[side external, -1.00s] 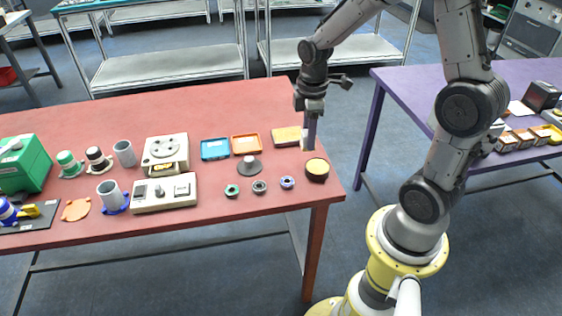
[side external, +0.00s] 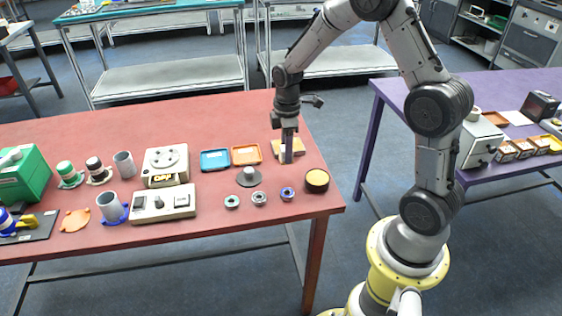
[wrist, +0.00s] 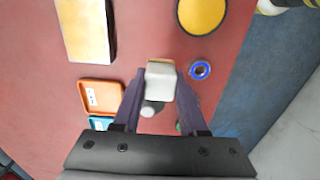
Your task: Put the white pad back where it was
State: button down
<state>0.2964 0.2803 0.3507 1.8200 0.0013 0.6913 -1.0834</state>
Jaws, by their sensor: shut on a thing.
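My gripper (wrist: 160,92) is shut on a small white block, which I take to be the white pad (wrist: 161,82), with a thin orange-yellow strip along its far edge. In the side view my gripper (side external: 287,158) is in front of the yellow block (side external: 299,146), right of the orange tray (side external: 247,155). The pad is mostly hidden by the fingers there. In the wrist view the held pad appears above the table, apart from the yellow block (wrist: 86,28). I cannot tell its exact height.
A round yellow-topped black tin (side external: 317,180) stands near the table's right edge. Several small rings, one blue (side external: 288,193), lie along the front. A grey cone-shaped piece (side external: 249,177) and a blue tray (side external: 215,160) are to the left. The red table (side external: 240,112) is clear behind.

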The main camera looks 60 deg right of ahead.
jog(key=w+f, duration=0.2)
jog(key=shift+d+f, duration=0.3)
jog(key=shift+w+f, duration=0.15)
jog(key=shift+f, duration=1.45)
jog(key=shift+f, duration=0.2)
jog(key=shift+c, duration=2.2)
grip_release()
